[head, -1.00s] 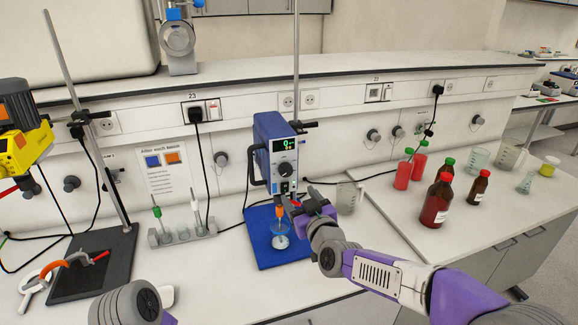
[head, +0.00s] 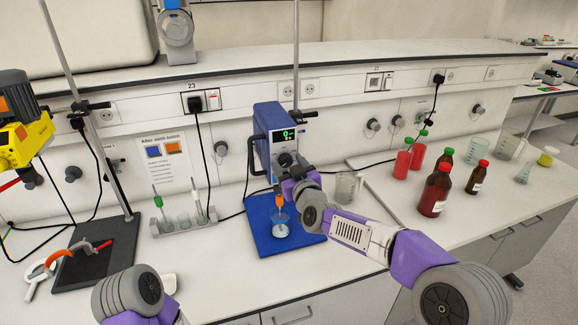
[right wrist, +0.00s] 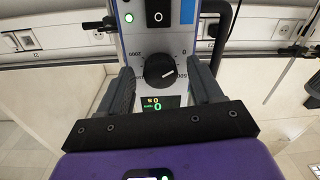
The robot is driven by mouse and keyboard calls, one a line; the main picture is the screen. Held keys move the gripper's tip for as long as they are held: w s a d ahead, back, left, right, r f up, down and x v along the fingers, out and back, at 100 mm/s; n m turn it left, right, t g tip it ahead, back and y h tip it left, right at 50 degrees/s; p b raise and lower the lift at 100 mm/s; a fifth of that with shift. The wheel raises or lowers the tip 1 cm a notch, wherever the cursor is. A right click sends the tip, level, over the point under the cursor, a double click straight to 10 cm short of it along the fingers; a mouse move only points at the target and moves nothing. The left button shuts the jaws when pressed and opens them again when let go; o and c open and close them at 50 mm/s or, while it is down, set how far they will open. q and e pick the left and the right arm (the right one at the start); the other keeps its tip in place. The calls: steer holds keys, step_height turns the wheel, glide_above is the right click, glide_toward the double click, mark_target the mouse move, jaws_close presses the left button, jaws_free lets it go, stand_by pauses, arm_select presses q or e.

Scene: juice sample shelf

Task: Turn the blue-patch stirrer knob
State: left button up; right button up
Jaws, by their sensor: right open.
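The blue overhead stirrer (head: 272,130) stands above a blue mat (head: 262,243), its display lit green with 0. Its dark round knob (head: 285,159) is on the front; in the right wrist view the knob (right wrist: 160,70) shows a white pointer line, with the panel upside down. My right gripper (head: 290,174) is at the stirrer's front, just below the knob in the head view. In the right wrist view its two fingers are apart, one on each side of the knob, with gaps. I cannot tell how deep they reach. My left gripper is not in view.
A beaker (head: 280,228) stands on the mat under the orange chuck (head: 279,200). A glass jug (head: 347,187) stands right of my right gripper. Red bottles (head: 435,192) stand farther right. A yellow stirrer (head: 22,140) and a rack (head: 184,222) are at the left.

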steer(key=shift+c, duration=0.5)
steer(key=c, duration=1)
steer(key=shift+o, duration=0.2)
steer(key=m+b, duration=0.3)
steer(key=shift+f+b, duration=0.2)
steer(key=shift+b, duration=0.1)
steer(key=m+b, duration=0.3)
steer(key=m, duration=0.1)
steer(key=shift+a+m, duration=0.1)
steer(key=shift+m, duration=0.3)
steer(key=m+b, duration=0.2)
steer(key=m, duration=0.3)
steer(key=shift+r+m+b, duration=0.1)
steer(key=shift+m+b, duration=0.2)
steer(key=shift+b, duration=0.05)
steer(key=shift+a+r+m+h+b, duration=0.1)
steer(key=shift+m+h+b, duration=0.4)
steer(key=shift+m, duration=1.8)
steer(key=shift+s, duration=0.1)
